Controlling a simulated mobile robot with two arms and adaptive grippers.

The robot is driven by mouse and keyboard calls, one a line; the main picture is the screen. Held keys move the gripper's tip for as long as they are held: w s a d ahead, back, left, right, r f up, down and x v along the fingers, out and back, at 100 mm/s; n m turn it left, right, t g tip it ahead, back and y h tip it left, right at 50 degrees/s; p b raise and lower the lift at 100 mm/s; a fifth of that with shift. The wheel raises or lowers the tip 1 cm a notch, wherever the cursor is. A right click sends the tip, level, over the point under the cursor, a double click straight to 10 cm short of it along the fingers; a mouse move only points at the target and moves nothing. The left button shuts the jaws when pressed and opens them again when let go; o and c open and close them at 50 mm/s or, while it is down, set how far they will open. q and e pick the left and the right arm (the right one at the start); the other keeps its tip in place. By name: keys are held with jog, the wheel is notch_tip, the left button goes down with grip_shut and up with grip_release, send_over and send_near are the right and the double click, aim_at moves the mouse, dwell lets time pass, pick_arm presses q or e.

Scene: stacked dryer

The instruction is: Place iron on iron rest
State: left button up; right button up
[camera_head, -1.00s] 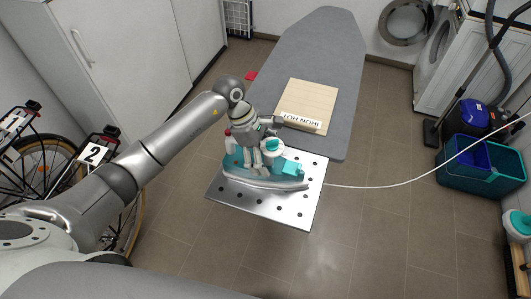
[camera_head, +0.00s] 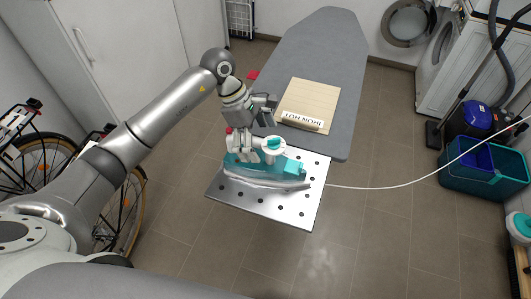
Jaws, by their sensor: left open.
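The teal and white iron (camera_head: 265,170) stands on the perforated metal iron rest (camera_head: 270,203) at the near end of the ironing board. Its long side runs across the rest. A white cord leads from it to the right. My left gripper (camera_head: 263,115) is open and empty, above and behind the iron near the wooden board, apart from the iron's handle. My right gripper is not in view.
The grey ironing board (camera_head: 322,50) carries a wooden board (camera_head: 312,95) with a "IRON HOT" label (camera_head: 302,120). Bicycles stand at left. A teal crate (camera_head: 483,180), a blue vacuum (camera_head: 468,117) and a washing machine (camera_head: 450,50) are at right. The near floor is clear.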

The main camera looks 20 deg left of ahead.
pick_arm(q)
jog(key=b+v, duration=0.1)
jog(key=v, duration=0.5)
jog(key=shift+a+r, duration=0.1)
jog(key=shift+r, duration=0.15)
